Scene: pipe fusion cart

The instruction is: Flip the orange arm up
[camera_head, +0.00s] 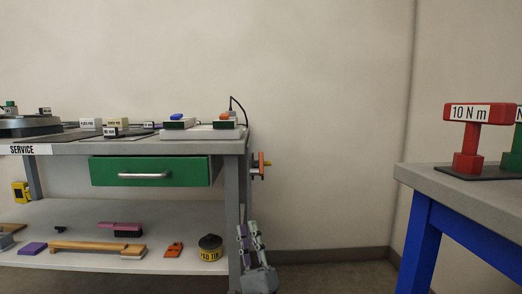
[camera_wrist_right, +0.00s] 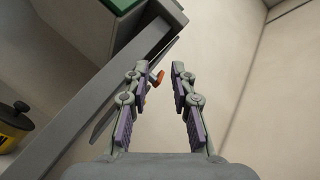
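The orange arm (camera_head: 262,165) is a small upright orange piece on the right side of the service cart, just below the top. In the right wrist view an orange piece (camera_wrist_right: 158,77) shows beyond the fingers, partly behind the left one, and looks like the same arm. My right gripper (camera_head: 247,229) is below it in the head view, beside the cart's front right leg, fingers pointing up. In the right wrist view its fingers (camera_wrist_right: 159,72) stand apart with nothing between them. It is not touching the orange arm as far as I can see. My left gripper is not in view.
The service cart (camera_head: 200,147) has a green drawer (camera_head: 150,171) and a lower shelf (camera_head: 90,258) with brushes and a black-yellow tin (camera_head: 210,248). A blue-legged table (camera_head: 440,185) with a red torque stand (camera_head: 470,130) is at right. Open floor lies between them.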

